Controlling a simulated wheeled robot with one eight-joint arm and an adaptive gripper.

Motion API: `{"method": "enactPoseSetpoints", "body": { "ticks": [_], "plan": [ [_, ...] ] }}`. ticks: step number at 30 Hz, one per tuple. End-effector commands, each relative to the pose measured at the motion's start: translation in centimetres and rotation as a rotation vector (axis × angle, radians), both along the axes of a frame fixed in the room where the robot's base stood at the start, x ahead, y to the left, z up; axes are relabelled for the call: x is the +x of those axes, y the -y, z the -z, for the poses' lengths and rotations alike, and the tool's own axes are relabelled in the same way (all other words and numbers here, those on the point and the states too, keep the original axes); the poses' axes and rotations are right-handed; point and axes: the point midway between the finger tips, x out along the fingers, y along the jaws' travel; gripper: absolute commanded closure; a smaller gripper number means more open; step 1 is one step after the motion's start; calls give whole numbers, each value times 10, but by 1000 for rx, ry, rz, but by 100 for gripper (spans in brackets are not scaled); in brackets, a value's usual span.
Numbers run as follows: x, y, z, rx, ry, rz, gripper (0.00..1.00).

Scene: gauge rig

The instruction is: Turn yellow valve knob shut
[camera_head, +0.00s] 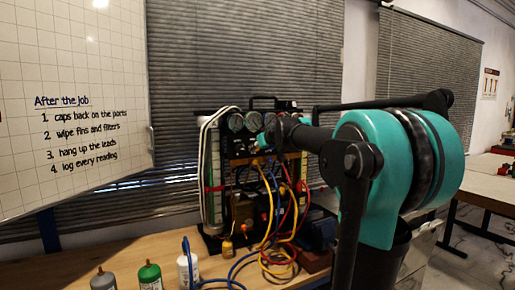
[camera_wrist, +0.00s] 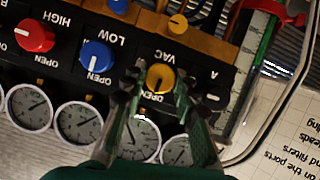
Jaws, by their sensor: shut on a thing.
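The yellow valve knob (camera_wrist: 160,77) sits on the black panel between the printed words VAC and OPEN in the wrist view. My gripper (camera_wrist: 159,83) is shut on it, one finger on each side. A pale mark on the knob seems to face the OPEN label, but it is small. In the head view my gripper (camera_head: 274,134) reaches the upper front of the gauge rig (camera_head: 240,150); the yellow knob cannot be made out there.
A red knob (camera_wrist: 35,36), a blue knob (camera_wrist: 95,55) and a dark knob (camera_wrist: 213,93) share the panel. Gauges (camera_wrist: 78,122) line it. Coloured hoses (camera_head: 283,240) hang onto the wooden bench (camera_head: 60,270). A green-capped bottle (camera_head: 150,275) and others stand at the front.

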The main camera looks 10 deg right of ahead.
Motion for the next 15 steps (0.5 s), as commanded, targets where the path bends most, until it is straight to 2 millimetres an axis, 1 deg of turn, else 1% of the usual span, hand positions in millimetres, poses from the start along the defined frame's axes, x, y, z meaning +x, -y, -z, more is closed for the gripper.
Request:
{"method": "enactPoseSetpoints", "body": {
  "ticks": [8,15],
  "plan": [
    [1,2,0,124,-40,2,100],
    [1,4,0,322,-104,2,100]
  ]
}}
